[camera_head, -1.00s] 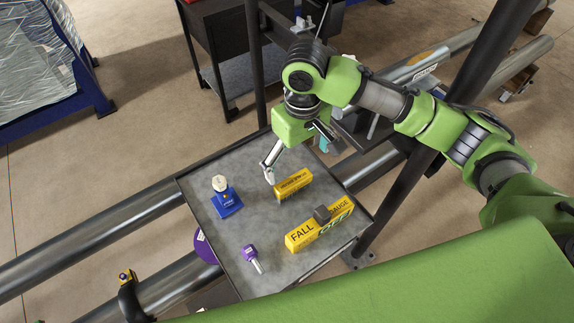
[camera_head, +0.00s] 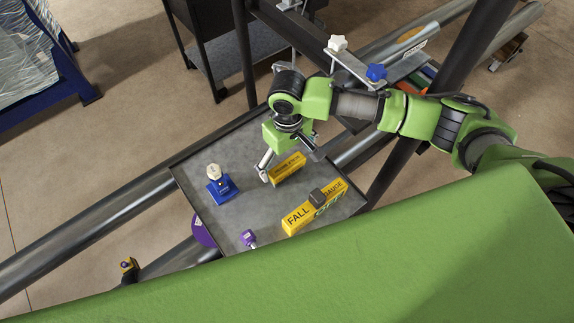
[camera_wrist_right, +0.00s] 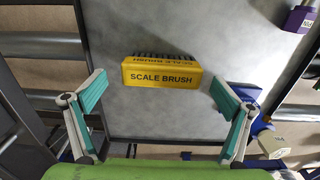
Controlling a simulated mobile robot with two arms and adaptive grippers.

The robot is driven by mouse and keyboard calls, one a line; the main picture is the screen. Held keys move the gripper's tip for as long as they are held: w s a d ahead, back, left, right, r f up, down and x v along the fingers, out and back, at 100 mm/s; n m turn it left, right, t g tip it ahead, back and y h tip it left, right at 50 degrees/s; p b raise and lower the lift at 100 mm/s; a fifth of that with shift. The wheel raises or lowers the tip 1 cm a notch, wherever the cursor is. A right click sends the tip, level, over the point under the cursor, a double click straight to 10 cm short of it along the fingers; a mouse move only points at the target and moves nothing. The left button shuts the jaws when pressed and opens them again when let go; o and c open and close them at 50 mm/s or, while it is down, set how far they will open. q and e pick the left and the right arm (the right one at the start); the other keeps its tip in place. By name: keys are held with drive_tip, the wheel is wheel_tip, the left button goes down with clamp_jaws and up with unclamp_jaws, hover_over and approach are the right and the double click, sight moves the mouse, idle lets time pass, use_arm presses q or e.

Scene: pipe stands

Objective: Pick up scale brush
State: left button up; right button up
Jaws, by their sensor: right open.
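The scale brush (camera_head: 289,169) is a yellow block with dark lettering, lying on the grey tray near its far right side. In the right wrist view the scale brush (camera_wrist_right: 161,73) has dark bristles along its upper edge and its label faces me. My right gripper (camera_head: 291,165) is open above the brush. In the right wrist view its two teal-padded fingers (camera_wrist_right: 158,80) are spread wide, one to each side of the brush. No contact shows, and the jaws are empty. My left gripper is not in view.
The grey tray (camera_head: 215,226) also holds a blue block with a white knob (camera_head: 221,187), a yellow fall gauge (camera_head: 314,206) and a purple-headed tool (camera_head: 248,239). A dark post (camera_head: 243,50) rises behind the tray. Pipes (camera_head: 90,242) pass beneath it.

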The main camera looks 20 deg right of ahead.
sight(287, 164)
drive_tip(key=shift+s+f, duration=0.2)
drive_tip(key=shift+f, duration=1.2)
drive_tip(key=shift+w+f, duration=0.1)
drive_tip(key=c, duration=1.2)
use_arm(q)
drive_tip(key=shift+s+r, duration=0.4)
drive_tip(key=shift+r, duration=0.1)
use_arm(e)
drive_tip(key=shift+c, duration=0.2)
